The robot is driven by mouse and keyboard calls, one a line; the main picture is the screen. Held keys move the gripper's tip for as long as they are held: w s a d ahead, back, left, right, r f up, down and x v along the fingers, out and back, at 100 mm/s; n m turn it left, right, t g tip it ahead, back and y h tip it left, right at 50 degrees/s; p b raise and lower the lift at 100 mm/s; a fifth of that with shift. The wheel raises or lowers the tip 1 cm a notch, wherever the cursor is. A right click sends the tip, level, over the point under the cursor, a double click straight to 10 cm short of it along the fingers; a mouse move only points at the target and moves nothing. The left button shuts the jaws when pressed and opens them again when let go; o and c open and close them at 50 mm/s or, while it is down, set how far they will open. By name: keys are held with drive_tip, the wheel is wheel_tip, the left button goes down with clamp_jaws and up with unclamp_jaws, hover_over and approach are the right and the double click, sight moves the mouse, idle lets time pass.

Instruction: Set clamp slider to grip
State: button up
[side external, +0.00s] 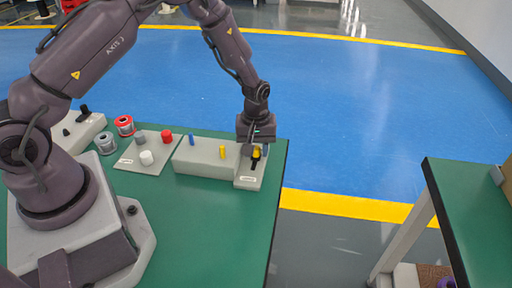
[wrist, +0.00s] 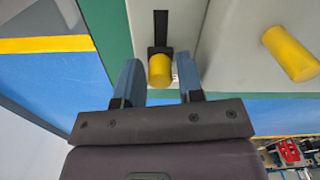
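The clamp slider is a yellow knob (side external: 257,153) on a black base, set in a black slot on a small light-grey block (side external: 249,178) at the table's right end. In the wrist view the yellow knob (wrist: 160,71) sits at the near end of the dark slot (wrist: 160,27), which runs away from my gripper. My gripper (side external: 257,143) is low over the block. In the wrist view its two blue-grey fingers stand apart, one each side of the knob, with visible gaps. The block's label is too small to read.
A longer grey block (side external: 203,158) with a blue peg (side external: 191,140) and a yellow peg (side external: 222,152) adjoins on the left. Farther left are a plate (side external: 128,158) with grey, red and white knobs, a red spool (side external: 124,125) and a grey spool (side external: 105,144). The table's right edge is close.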

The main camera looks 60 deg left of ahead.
sight(253, 170)
clamp_jaws()
drive_tip(key=shift+s+d, duration=1.65)
drive_tip(key=shift+d, duration=0.05)
unclamp_jaws()
wheel_tip(253, 170, up, 13)
